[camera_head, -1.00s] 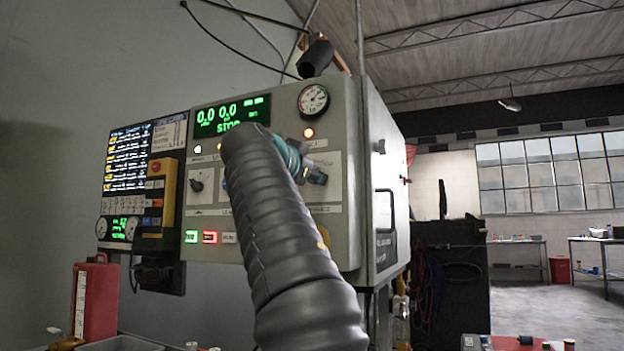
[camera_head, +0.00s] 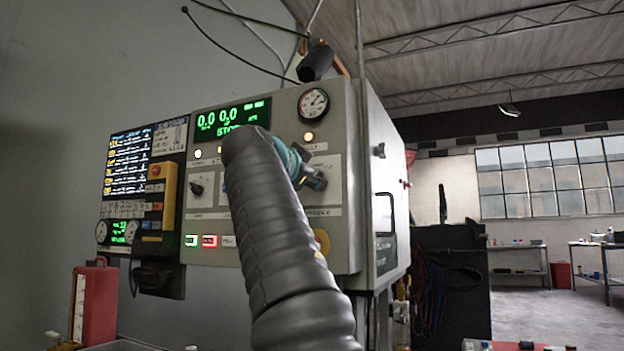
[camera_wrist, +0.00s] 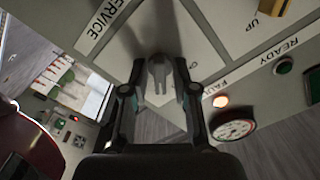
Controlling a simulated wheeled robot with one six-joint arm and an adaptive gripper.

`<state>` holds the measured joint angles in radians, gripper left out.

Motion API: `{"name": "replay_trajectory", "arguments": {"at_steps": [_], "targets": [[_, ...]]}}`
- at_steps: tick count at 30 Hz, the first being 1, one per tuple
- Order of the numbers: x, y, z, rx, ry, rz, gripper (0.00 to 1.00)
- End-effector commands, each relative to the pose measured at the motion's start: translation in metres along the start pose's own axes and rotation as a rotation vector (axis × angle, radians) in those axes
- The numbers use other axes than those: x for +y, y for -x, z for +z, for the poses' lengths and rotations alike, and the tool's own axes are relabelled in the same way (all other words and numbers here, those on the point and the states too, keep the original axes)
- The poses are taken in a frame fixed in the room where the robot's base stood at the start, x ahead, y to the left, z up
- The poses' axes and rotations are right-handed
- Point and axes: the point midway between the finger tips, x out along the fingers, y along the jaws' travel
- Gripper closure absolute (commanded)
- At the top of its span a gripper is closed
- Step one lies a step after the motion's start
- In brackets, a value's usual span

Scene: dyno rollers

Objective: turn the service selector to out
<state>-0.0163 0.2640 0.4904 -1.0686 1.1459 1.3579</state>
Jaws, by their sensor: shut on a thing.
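The service selector (camera_wrist: 158,78) is a small grey knob on the pale panel beside the "SERVICE" label (camera_wrist: 103,22) in the wrist view. My gripper (camera_wrist: 159,92) has its two dark fingers on either side of the knob and is shut on it. In the head view my gripper (camera_head: 318,181) is at the right part of the control cabinet's front (camera_head: 345,235), below the round gauge. My arm covers the middle of that front, and the selector cannot be made out there. Which position its pointer marks cannot be told.
A smaller black-handled selector (camera_head: 197,190) is left of my arm. A gauge (camera_head: 313,103) and lit lamp (camera_head: 309,137) are above my gripper. A yellow pendant (camera_head: 168,185) hangs at left, above a red container (camera_head: 95,303). Open floor lies at far right.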

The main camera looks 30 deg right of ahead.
Motion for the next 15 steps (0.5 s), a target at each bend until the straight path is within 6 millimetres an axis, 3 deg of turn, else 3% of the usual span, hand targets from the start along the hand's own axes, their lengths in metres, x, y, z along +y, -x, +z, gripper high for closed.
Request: {"name": "replay_trajectory", "arguments": {"at_steps": [1, 2, 3, 15], "targets": [[-0.0002, 0.0001, -0.0002, 0.0, -0.001, -0.001, 1.0], [-0.0002, 0.0001, -0.0002, 0.0, 0.0, -0.001, 0.7], [-0.0002, 0.0001, -0.0002, 0.0, 0.0, -0.001, 0.62], [-0.0004, 0.0044, -0.0001, -0.001, 0.001, -0.001, 0.62]]}}
